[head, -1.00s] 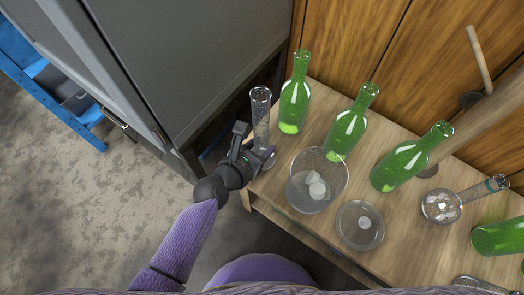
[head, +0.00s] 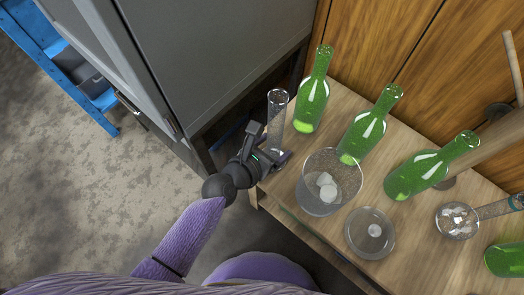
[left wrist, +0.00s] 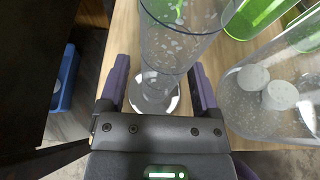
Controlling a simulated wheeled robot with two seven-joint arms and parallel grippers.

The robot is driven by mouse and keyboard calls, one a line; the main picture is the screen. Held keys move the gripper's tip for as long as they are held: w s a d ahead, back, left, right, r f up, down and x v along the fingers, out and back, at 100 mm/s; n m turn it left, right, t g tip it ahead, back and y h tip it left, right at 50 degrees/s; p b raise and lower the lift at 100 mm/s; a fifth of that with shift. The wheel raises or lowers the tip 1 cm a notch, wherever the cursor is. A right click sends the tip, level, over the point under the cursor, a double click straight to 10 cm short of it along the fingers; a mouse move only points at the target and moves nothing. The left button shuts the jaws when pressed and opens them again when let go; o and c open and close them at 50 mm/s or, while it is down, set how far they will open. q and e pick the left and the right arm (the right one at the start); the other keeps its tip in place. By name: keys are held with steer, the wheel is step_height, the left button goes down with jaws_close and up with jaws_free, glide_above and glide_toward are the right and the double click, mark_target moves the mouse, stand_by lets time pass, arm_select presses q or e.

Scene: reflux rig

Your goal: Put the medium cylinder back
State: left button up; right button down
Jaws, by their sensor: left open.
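A clear glass cylinder (head: 277,112) stands upright at the left end of the wooden table in the head view. In the left wrist view the cylinder (left wrist: 168,52) rises between the two purple fingers, with its round foot on the table below. My left gripper (head: 266,155) is open, with its fingers on either side of the cylinder's lower part. I cannot tell whether the fingers touch the glass. My right gripper does not show.
A wide glass beaker with white pieces (head: 329,182) stands close to the right. A shallow glass dish (head: 370,233), several green bottles (head: 311,93) and a round flask (head: 457,221) are on the table (head: 290,215). A grey cabinet (head: 200,55) stands to the left.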

arm_select(q)
steer(key=p+v, duration=0.3)
steer(key=v, duration=0.8)
steer(key=shift+s+a+p, duration=0.2)
steer(key=shift+s+p, duration=0.1)
steer(key=shift+p, duration=0.1)
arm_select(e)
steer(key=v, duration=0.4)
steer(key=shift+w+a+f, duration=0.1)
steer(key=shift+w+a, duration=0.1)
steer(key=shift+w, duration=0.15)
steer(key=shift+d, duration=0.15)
